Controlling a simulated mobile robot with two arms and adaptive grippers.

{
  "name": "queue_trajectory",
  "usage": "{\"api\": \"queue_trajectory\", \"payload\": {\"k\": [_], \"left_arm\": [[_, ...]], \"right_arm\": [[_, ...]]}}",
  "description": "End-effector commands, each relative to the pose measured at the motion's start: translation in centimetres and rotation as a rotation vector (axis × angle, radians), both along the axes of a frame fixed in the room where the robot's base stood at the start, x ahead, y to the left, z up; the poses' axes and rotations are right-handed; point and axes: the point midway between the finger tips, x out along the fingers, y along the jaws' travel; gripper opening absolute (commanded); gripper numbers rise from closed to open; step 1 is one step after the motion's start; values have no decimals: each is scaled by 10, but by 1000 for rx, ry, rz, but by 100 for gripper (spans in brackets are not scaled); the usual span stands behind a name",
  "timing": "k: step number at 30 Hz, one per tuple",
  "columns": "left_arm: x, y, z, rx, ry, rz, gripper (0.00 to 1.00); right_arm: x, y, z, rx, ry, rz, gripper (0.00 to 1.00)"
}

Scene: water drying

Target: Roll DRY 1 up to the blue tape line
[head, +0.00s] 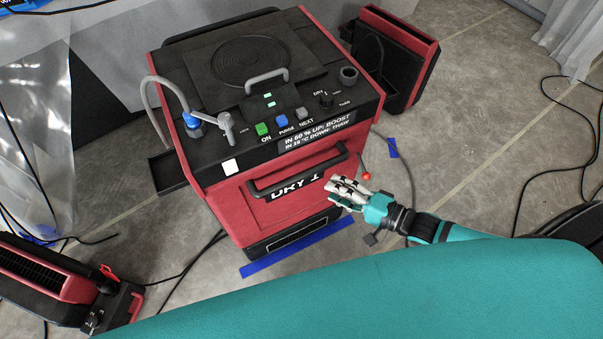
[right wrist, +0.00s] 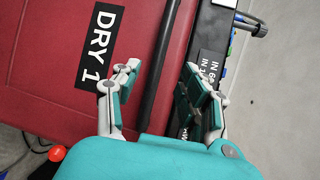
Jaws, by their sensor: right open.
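DRY 1 (head: 225,190) is a red and black machine with a black top panel, standing upright on the floor. Its front handle (head: 300,172) is a black bar above the DRY 1 label. The blue tape line (head: 298,247) lies on the floor along the machine's front lower edge; the gap between them looks very small. My right gripper (head: 345,190) is at the right end of the front. In the right wrist view its open fingers (right wrist: 155,85) are on either side of the black handle bar (right wrist: 160,75). My left gripper is not in view.
Another red and black machine (head: 410,60) stands behind at right. A red unit (head: 50,285) is at lower left. Black cables (head: 190,270) lie on the floor at left, and more at right. A small blue tape piece (head: 392,148) lies right of DRY 1.

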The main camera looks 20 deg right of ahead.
Motion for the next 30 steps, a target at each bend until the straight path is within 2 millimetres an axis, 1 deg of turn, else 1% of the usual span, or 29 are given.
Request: {"api": "queue_trajectory", "payload": {"k": [1, 6, 9, 13, 18, 28, 30], "left_arm": [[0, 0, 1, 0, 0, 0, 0], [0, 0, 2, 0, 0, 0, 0], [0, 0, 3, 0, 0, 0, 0], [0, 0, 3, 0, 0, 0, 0], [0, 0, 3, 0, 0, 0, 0], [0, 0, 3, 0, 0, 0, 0], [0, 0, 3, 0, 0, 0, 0]], "right_arm": [[11, 8, -1, 2, -4, -1, 44], [38, 33, -7, 2, -4, 0, 44], [52, 45, -10, 2, -2, -1, 44], [67, 58, -14, 1, -2, -1, 44], [77, 67, -17, -1, -1, 0, 44], [79, 69, -18, -1, 1, 0, 44], [79, 68, -18, -1, 1, 0, 35]]}}
